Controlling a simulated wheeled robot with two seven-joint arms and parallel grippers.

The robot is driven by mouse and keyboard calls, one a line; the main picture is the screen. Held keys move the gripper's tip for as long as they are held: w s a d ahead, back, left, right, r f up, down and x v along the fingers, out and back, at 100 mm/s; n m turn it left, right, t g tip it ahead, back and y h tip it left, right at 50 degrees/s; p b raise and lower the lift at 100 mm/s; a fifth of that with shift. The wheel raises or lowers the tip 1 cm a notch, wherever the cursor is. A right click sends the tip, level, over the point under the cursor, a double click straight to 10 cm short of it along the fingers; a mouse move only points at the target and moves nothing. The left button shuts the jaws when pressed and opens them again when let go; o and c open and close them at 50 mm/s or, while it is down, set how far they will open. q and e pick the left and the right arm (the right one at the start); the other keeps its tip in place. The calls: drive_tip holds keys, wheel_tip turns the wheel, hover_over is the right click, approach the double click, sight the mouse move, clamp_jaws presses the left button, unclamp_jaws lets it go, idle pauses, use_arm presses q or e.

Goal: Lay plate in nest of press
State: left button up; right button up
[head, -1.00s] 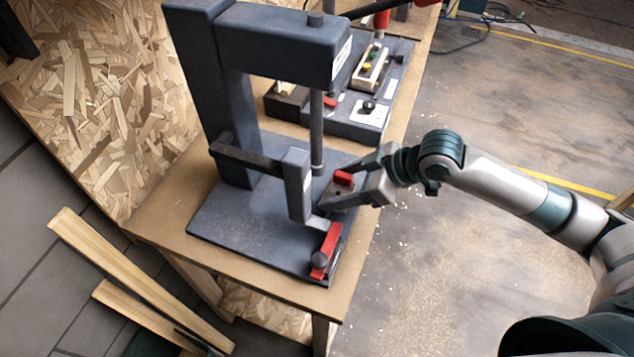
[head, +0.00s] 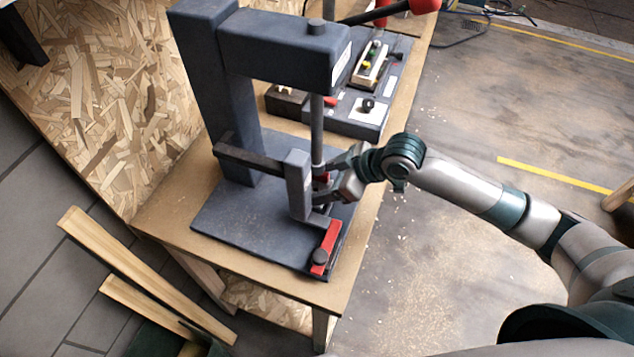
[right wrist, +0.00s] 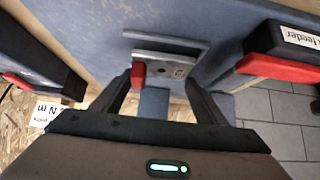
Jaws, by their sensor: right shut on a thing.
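The press (head: 276,50) stands on the bench, with its ram (head: 317,132) pointing down at its base plate (head: 250,222). My right gripper (head: 327,188) reaches in from the right at the foot of the ram. In the right wrist view the gripper (right wrist: 162,80) is shut on a grey metal plate (right wrist: 172,62) with a red block on it. The plate is between the fingers, in front of a grey raised edge. In the head view the ram, a post and the fingers mostly hide plate and nest, so I cannot tell whether the plate touches the nest.
An upright grey post (head: 299,184) on a side bar stands close left of my right gripper. A red piece with a dark knob (head: 327,246) lies at the base's front edge. A control box (head: 358,122) stands behind, and wooden boards (head: 140,270) lie at lower left.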

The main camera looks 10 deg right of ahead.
drive_tip(key=shift+f, duration=0.55)
drive_tip(key=shift+f, duration=0.15)
drive_tip(key=o, duration=1)
drive_tip(key=shift+s+d+r, duration=0.25)
drive_tip(key=shift+d+r, duration=0.1)
drive_tip(key=shift+r, duration=0.15)
drive_tip(key=b+v, duration=0.2)
drive_tip(key=v, duration=0.9)
drive_tip(key=shift+b, duration=0.4)
